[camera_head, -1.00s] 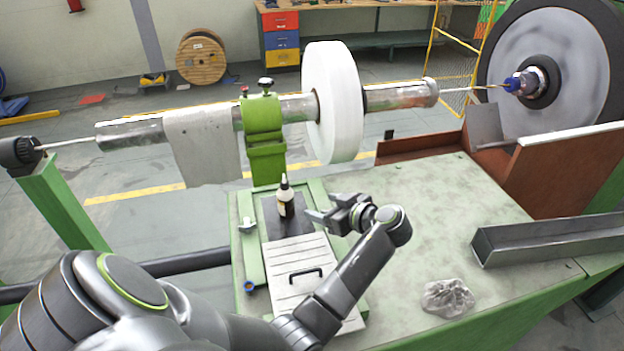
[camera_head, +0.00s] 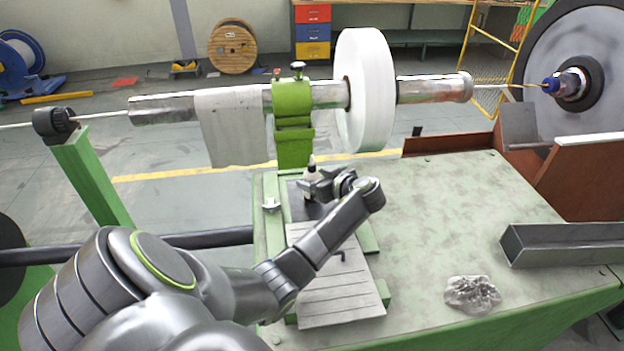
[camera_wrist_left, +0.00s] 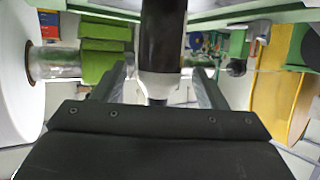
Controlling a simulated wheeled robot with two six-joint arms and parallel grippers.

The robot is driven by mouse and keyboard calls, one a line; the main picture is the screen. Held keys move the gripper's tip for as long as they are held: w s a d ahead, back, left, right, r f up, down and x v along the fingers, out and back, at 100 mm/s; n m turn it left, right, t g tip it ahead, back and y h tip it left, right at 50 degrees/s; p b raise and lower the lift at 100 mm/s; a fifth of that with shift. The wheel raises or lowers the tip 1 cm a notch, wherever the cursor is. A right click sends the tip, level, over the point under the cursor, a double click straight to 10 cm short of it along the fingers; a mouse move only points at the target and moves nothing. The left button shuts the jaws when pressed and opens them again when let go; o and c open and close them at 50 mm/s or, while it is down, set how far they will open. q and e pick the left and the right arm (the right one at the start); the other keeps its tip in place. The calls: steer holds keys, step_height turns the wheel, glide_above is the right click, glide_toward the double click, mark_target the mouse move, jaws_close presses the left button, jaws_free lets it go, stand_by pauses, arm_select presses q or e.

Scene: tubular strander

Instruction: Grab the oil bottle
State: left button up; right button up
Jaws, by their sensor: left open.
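The oil bottle (camera_head: 311,174) stands upright on a dark patch of the green bench plate, below the green clamp; it is small, with a dark label and pale top. My left gripper (camera_head: 312,186) is at the bottle and partly hides its lower part in the head view. In the left wrist view the bottle (camera_wrist_left: 162,45) shows between the two fingers of the open gripper (camera_wrist_left: 160,90), with its pale shoulder and dark tip toward the palm. I cannot tell whether a finger touches it. My right gripper is not in view.
The green clamp (camera_head: 293,125) and shaft with a white disc (camera_head: 366,90) stand just behind the bottle. A slatted plate (camera_head: 335,295) lies in front. A crumpled rag (camera_head: 472,294) and a metal channel (camera_head: 560,243) lie on the right; the bench between is clear.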

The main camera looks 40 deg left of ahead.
mark_target(308, 176)
arm_select(q)
steer(key=b+x, duration=0.1)
steer(key=x, duration=0.2)
steer(key=shift+f, duration=0.2)
steer(key=shift+w+a+f, duration=0.1)
steer(key=shift+a, duration=0.4)
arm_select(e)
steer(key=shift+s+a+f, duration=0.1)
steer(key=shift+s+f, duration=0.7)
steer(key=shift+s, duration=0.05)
arm_select(q)
steer(key=shift+d, duration=0.1)
steer(key=shift+c, duration=1)
steer(key=c, duration=1)
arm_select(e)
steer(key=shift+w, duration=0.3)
